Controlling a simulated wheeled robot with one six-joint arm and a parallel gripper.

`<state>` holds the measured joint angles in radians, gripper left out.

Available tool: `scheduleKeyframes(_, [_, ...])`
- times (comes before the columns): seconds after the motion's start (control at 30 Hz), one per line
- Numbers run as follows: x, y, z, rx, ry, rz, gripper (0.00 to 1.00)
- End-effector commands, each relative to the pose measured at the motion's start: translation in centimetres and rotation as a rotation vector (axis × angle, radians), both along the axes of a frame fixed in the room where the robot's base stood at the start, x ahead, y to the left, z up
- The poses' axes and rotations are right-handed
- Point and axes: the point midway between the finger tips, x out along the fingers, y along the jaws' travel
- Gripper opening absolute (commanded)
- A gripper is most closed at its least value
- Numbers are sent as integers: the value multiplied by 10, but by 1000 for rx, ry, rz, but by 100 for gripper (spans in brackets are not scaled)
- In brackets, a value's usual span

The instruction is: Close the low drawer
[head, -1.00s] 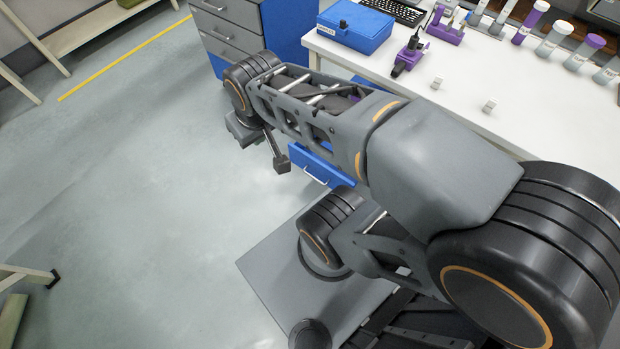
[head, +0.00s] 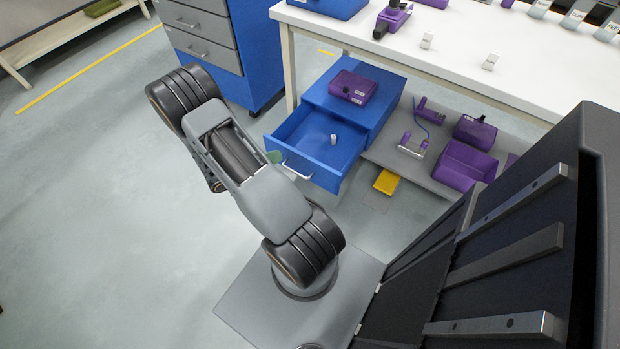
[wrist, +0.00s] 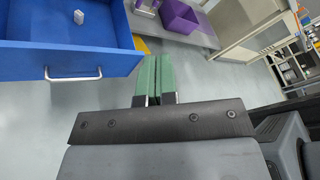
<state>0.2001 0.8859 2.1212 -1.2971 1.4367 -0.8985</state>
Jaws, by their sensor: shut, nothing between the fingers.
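The low drawer (head: 318,150) is blue and stands pulled out of a blue cabinet (head: 355,115) under the white table. Its silver handle (head: 297,171) is on the front panel. A small white object (head: 334,139) lies inside. In the wrist view the drawer front (wrist: 60,62) and handle (wrist: 73,76) are at the left. My gripper (wrist: 155,62) has green fingers, shut together and empty, just right of the drawer's front corner. Whether they touch the drawer cannot be told. In the head view only a bit of green (head: 274,157) shows beside the drawer front; my arm hides the rest.
A purple box (head: 353,87) sits on the cabinet. A low grey shelf (head: 385,155) to the right holds purple items and a purple bin (head: 464,167). A yellow piece (head: 387,181) juts from its edge. A grey drawer unit (head: 203,48) stands behind. Floor at left is clear.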

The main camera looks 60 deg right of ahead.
Motion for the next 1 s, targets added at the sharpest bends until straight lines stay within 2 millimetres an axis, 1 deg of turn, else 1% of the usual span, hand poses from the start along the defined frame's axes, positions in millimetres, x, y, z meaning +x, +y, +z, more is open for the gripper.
scheduleKeyframes(0.03, [-3, -7, -48, 1, 127, 60, 0])
scheduleKeyframes(0.07, [-4, -11, -65, 2, 197, 100, 0])
scheduleKeyframes(0.1, [-5, -15, -87, 3, 284, 149, 0])
scheduleKeyframes(0.17, [-8, -19, -119, 7, 404, 217, 0])
scheduleKeyframes(0.2, [-10, -21, -138, 9, 473, 260, 0])
scheduleKeyframes(0.3, [-16, -23, -179, 16, 617, 348, 0])
scheduleKeyframes(0.4, [-22, -22, -208, 21, 719, 414, 0])
scheduleKeyframes(0.5, [-26, -22, -227, 25, 783, 457, 0])
scheduleKeyframes(0.6, [-29, -24, -236, 28, 816, 479, 0])
scheduleKeyframes(0.67, [-30, -29, -239, 29, 824, 485, 0])
scheduleKeyframes(0.77, [-31, -42, -240, 30, 827, 485, 0])
scheduleKeyframes(1.0, [-31, -88, -240, 29, 824, 482, 0])
